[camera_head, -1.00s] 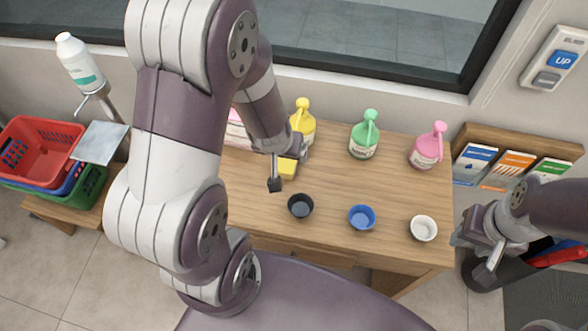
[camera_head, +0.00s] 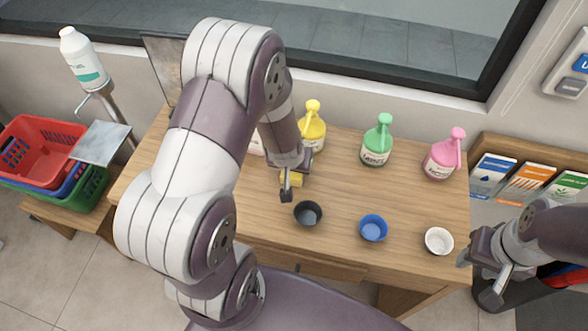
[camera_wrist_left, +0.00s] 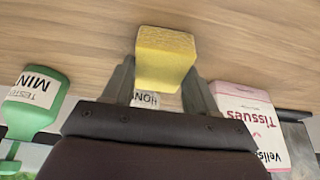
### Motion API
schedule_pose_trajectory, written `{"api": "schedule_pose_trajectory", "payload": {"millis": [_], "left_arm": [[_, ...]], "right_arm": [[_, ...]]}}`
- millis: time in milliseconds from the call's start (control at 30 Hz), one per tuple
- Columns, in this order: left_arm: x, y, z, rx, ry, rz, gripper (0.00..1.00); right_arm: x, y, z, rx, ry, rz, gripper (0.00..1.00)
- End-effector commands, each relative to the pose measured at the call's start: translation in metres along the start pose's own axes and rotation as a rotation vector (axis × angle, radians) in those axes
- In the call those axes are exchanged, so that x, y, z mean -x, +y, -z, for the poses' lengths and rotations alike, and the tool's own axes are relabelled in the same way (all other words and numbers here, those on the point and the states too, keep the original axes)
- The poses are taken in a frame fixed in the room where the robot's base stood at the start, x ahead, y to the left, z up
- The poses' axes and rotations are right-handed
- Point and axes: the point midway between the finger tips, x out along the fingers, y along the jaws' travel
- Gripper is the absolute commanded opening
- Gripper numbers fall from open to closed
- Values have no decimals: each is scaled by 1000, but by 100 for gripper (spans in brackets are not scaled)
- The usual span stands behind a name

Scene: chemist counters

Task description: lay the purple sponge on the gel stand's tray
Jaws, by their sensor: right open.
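I see no purple sponge; the sponge in view is yellow (camera_head: 291,179). It lies on the wooden counter behind the black bowl, partly hidden by my left gripper (camera_head: 295,186). In the left wrist view the yellow sponge (camera_wrist_left: 165,58) sits between the two fingers of my left gripper (camera_wrist_left: 160,82), which reach its sides; I cannot tell whether they press on it. The gel stand's grey tray (camera_head: 100,143) is at the left, with nothing on it, below a white bottle (camera_head: 82,58). My right gripper (camera_head: 485,272) is open and empty at the right.
Yellow (camera_head: 312,130), green (camera_head: 377,143) and pink (camera_head: 443,158) pump bottles stand at the counter's back. Black (camera_head: 308,214), blue (camera_head: 373,228) and white (camera_head: 438,241) bowls stand in front. Stacked baskets (camera_head: 40,150) are at the far left. A tissue box (camera_wrist_left: 255,118) is near the left gripper.

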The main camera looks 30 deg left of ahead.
Motion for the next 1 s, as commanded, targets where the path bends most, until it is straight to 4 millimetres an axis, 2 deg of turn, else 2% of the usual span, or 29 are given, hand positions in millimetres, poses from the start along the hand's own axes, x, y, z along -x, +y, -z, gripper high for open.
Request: {"api": "schedule_pose_trajectory", "payload": {"millis": [167, 200, 433, 567, 700, 1000], "left_arm": [[0, 0, 0, 0, 0, 0, 29], [0, 0, 0, 0, 0, 0, 24], [4, 0, 2, 0, 0, 0, 24], [19, 0, 8, 0, 1, 0, 24], [45, 0, 19, 0, 1, 0, 24], [98, 65, 5, -9, -1, -3, 24]], "right_arm": [[0, 0, 0, 0, 0, 0, 43], [0, 0, 0, 0, 0, 0, 43], [2, 0, 0, 0, 0, 0, 43], [12, 0, 1, 0, 0, 0, 43], [28, 0, 3, 0, 0, 0, 43], [72, 0, 9, 0, 0, 0, 43]]}}
